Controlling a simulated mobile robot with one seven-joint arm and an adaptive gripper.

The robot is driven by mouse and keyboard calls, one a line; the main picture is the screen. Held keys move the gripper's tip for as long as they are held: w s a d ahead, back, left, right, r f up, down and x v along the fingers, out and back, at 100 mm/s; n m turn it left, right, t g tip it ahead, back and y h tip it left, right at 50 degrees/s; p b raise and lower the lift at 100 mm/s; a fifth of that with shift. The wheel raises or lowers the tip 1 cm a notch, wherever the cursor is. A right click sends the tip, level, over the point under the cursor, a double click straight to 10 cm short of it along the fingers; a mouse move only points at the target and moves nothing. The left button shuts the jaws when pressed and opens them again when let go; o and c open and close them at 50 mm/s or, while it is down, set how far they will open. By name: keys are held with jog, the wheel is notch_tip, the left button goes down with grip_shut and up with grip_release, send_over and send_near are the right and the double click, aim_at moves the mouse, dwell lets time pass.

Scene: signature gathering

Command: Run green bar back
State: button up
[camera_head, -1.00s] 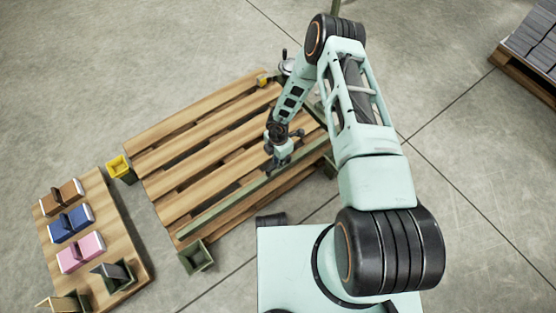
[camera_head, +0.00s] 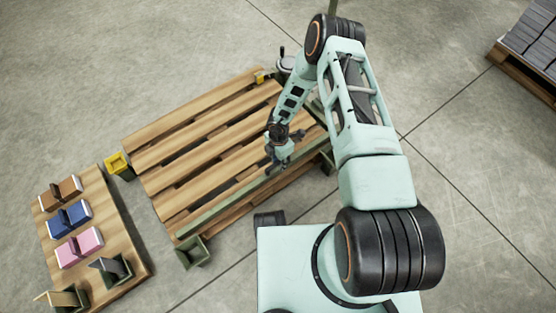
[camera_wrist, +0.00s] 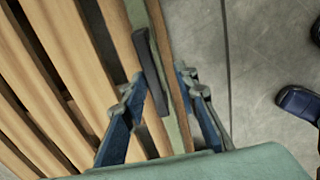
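The green bar (camera_head: 225,208) lies along the front right edge of a slatted wooden table (camera_head: 190,150). It also shows in the wrist view (camera_wrist: 176,125), running lengthwise beside the slats. A dark grey upright piece (camera_wrist: 149,65), apparently a handle, stands at the bar. My gripper (camera_head: 273,172) is low over the bar, toward its far right part. In the wrist view my gripper's blue fingers (camera_wrist: 158,76) are apart, one on each side of the dark piece. A narrow gap seems to show beside it. The fingertips' exact contact is hard to make out.
A green box (camera_head: 192,252) sits at the bar's near left end. A yellow box (camera_head: 118,164) stands at the table's left corner. A wooden board (camera_head: 112,225) with coloured book-like stands is at left. A stacked pallet (camera_head: 528,75) is far right. The floor behind is clear.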

jog(key=shift+w+a, duration=0.1)
jog(key=shift+w, duration=0.05)
jog(key=shift+r, duration=0.55)
notch_tip(320, 180, up, 11)
dwell(0.6)
